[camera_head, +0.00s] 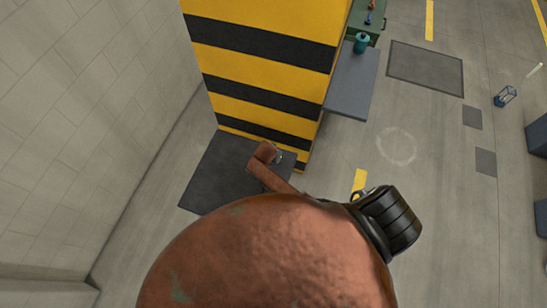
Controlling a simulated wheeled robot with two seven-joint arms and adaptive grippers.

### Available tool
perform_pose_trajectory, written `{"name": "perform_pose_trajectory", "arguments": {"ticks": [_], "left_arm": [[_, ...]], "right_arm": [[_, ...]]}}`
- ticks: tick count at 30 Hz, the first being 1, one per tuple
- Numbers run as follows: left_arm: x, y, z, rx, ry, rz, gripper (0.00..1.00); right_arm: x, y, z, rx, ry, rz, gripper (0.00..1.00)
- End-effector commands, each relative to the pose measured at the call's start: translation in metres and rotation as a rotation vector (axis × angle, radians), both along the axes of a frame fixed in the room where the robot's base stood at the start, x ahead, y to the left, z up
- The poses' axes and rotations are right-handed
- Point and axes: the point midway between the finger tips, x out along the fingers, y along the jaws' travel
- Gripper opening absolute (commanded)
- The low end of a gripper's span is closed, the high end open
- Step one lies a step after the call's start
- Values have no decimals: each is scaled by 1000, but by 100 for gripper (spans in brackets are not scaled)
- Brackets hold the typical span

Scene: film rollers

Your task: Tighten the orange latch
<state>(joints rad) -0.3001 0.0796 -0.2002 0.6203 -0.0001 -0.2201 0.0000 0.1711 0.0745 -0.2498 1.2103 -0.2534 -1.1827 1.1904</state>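I cannot make out an orange latch in the head view. A large rounded copper-brown surface (265,255) with greenish specks fills the bottom middle, very close to the camera, and hides what lies below it. A thin brown bar (268,178) with a bent end rises beyond it, over the dark floor mat; a small greyish bit shows beside its tip. A black ribbed cylinder (395,220) is at the right of the brown surface. I cannot tell whether these belong to my body. Neither of my grippers can be made out.
A yellow-and-black striped pillar (262,65) stands ahead, with a dark mat (210,175) at its foot. A grey table (351,85) holds a teal container (361,42). A tiled wall (80,120) closes the left; floor on the right is mostly clear.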

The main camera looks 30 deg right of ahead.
Motion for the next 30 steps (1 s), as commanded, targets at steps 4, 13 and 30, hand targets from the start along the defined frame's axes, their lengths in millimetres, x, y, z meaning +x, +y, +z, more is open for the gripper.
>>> {"name": "perform_pose_trajectory", "arguments": {"ticks": [4,13,30], "left_arm": [[0,0,0,0,0,0,0],[0,0,0,0,0,0,0],[-1,2,0,2,1,0,0]], "right_arm": [[1,-2,1,-3,-2,-1,15],[1,-2,1,-3,-2,-1,48],[-2,4,12,1,-3,0,56]]}}
